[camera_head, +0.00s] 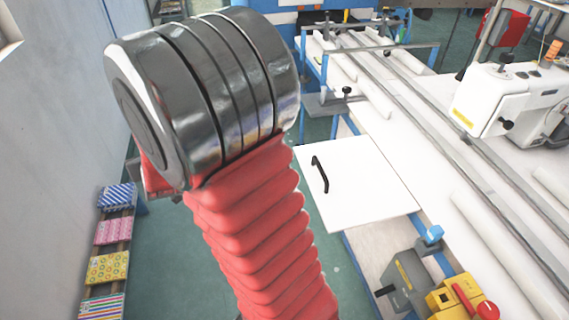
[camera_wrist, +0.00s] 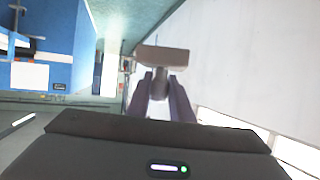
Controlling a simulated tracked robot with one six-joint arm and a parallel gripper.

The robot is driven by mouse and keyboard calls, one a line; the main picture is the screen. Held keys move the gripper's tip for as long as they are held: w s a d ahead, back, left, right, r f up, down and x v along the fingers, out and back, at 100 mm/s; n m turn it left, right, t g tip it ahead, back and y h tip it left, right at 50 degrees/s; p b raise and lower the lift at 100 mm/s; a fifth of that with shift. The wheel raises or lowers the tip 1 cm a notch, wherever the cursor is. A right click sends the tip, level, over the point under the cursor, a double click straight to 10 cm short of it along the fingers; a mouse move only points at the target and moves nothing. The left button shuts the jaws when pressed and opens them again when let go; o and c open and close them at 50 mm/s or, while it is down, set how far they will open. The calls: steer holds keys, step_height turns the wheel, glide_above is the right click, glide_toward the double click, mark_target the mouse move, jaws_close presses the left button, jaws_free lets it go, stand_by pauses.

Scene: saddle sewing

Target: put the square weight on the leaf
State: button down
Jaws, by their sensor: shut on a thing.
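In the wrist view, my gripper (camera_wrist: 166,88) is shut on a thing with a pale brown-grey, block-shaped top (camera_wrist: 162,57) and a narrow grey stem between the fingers. It looks like the square weight, seen partly and blurred. In the head view my own arm fills the left middle, and neither gripper nor weight shows. A flat white square panel with a black handle (camera_head: 357,184), which looks like the leaf, lies beside the long table. Its visible top is bare apart from the handle.
The long white table (camera_head: 480,215) carries rails, rolls and a white sewing machine (camera_head: 508,103). A grey device (camera_head: 407,284) and a yellow device with a red knob (camera_head: 462,298) stand near the panel. Several patterned packs (camera_head: 107,268) sit along the left wall. Green floor is open between.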

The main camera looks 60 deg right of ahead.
steer(key=s+d+r+m+g+h, duration=0.1)
steer(key=s+d+m+g+h, duration=0.2)
steer(key=d, duration=0.5)
steer(key=s+d+r+m+h, duration=0.15)
steer(key=s+d, duration=0.25)
steer(key=d, duration=0.5)
steer(key=m+g+h, duration=0.2)
steer(key=m+g, duration=1.2)
steer(key=g, duration=0.2)
glide_above(361, 173)
steer(key=shift+f, duration=0.65)
steer(key=shift+f, duration=0.1)
steer(key=shift+f, duration=2.85)
steer(key=shift+f, duration=2.1)
